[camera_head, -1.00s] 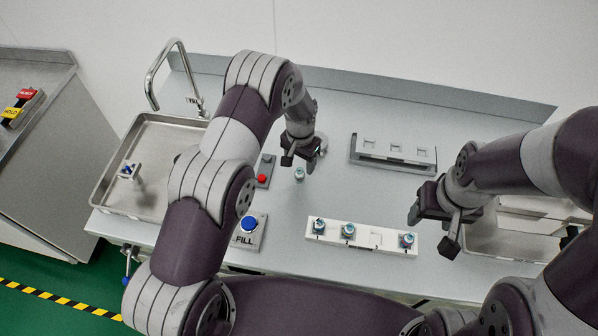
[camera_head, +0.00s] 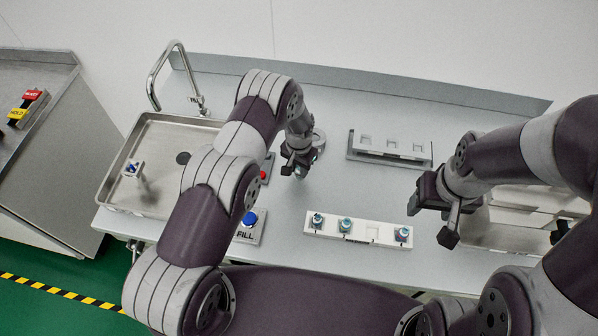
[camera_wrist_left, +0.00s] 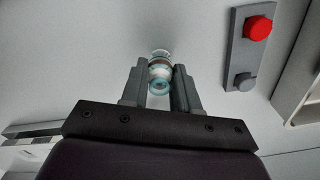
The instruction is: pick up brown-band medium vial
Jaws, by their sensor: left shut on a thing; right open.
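A vial with a brown band (camera_wrist_left: 160,63) and a pale teal cap stands between the fingers of my left gripper (camera_wrist_left: 160,88) in the left wrist view. The gripper is shut on it, near the cap end. In the head view my left gripper (camera_head: 296,168) is low over the middle of the table, and it mostly hides the vial. My right gripper (camera_head: 431,222) is open and empty, to the right of the white vial rack (camera_head: 325,233).
The white rack holds vials, with one square slot empty. A grey slotted rack (camera_head: 388,150) stands behind. A blue FILL button (camera_head: 249,219) and red button (camera_head: 263,174) are left of centre. A sink tray (camera_head: 150,125) is far left.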

